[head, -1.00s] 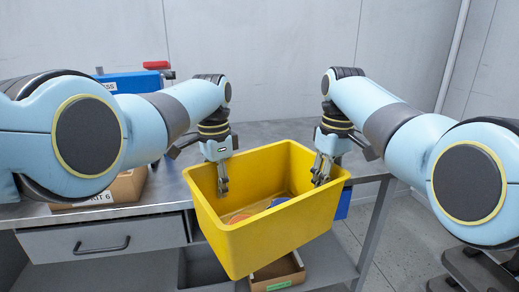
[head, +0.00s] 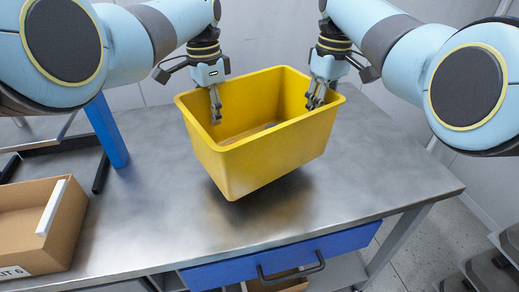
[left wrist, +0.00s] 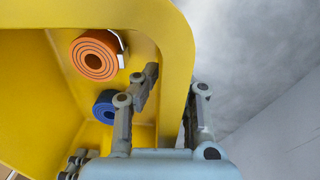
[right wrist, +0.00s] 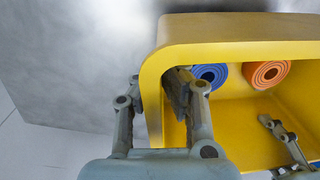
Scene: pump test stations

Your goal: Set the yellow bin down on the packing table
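The yellow bin (head: 262,150) is over the metal packing table (head: 385,165), with a dark shadow under it. It looks slightly raised above the top, with its near bottom corner lowest in the picture. My left gripper (head: 215,106) grips the bin's left wall, one finger inside and one outside, as the left wrist view (left wrist: 165,110) shows. My right gripper (head: 314,98) grips the opposite wall the same way, seen in the right wrist view (right wrist: 155,105). Inside the bin lie an orange roll (left wrist: 95,56) and a blue roll (right wrist: 211,75). The bin's underside is hidden.
An open cardboard box (head: 72,225) stands on the table at the left. A blue post (head: 107,132) with dark feet is behind it. A blue drawer (head: 285,258) is under the front edge. The tabletop right of the bin is clear. Grey steps (head: 495,265) stand at the lower right.

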